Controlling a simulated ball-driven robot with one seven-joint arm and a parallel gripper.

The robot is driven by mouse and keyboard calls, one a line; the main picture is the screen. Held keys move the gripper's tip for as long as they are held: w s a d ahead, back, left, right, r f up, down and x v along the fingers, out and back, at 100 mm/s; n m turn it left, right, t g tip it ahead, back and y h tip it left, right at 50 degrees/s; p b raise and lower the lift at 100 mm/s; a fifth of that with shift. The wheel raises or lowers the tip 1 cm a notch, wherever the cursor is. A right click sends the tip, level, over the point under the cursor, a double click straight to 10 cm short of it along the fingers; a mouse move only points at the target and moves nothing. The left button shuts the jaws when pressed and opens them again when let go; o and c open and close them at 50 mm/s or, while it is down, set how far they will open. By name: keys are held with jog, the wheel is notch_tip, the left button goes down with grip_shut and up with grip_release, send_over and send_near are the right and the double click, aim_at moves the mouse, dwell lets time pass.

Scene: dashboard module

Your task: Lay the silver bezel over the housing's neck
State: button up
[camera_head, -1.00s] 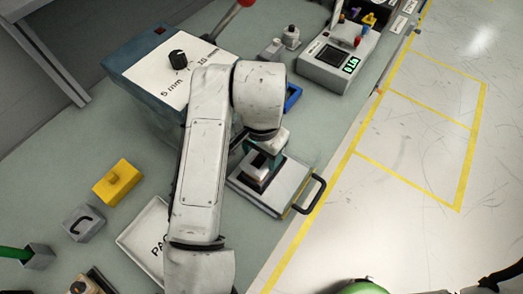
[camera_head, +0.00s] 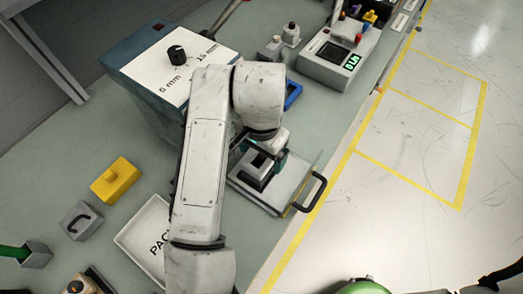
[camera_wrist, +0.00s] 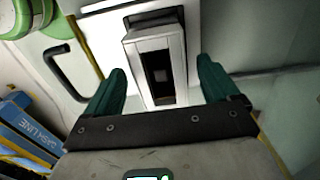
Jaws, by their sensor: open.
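My gripper (camera_head: 265,151) is above the square plate at the bench's right edge. In the wrist view its teal fingers (camera_wrist: 162,78) are spread apart, with a gap to the silver frame on each side. This frame, apparently the silver bezel (camera_wrist: 174,66), is rectangular around a dark opening. It lies between and beyond the fingers, at the dark housing (camera_wrist: 150,20). The dark block also shows under the gripper in the head view (camera_head: 256,178). I cannot tell whether the bezel is seated fully around the neck.
The plate (camera_head: 262,200) has a black handle (camera_head: 312,192). A blue-grey box (camera_head: 140,75) with a black knob stands beyond my arm. A yellow block (camera_head: 116,180), a grey block (camera_head: 81,221) and a white tray (camera_head: 128,238) are left. A device with a green display (camera_head: 335,55) stands at upper right.

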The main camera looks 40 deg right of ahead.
notch_tip(320, 180, up, 11)
dwell(0.5)
jog(key=shift+f, duration=0.1)
dwell(0.4)
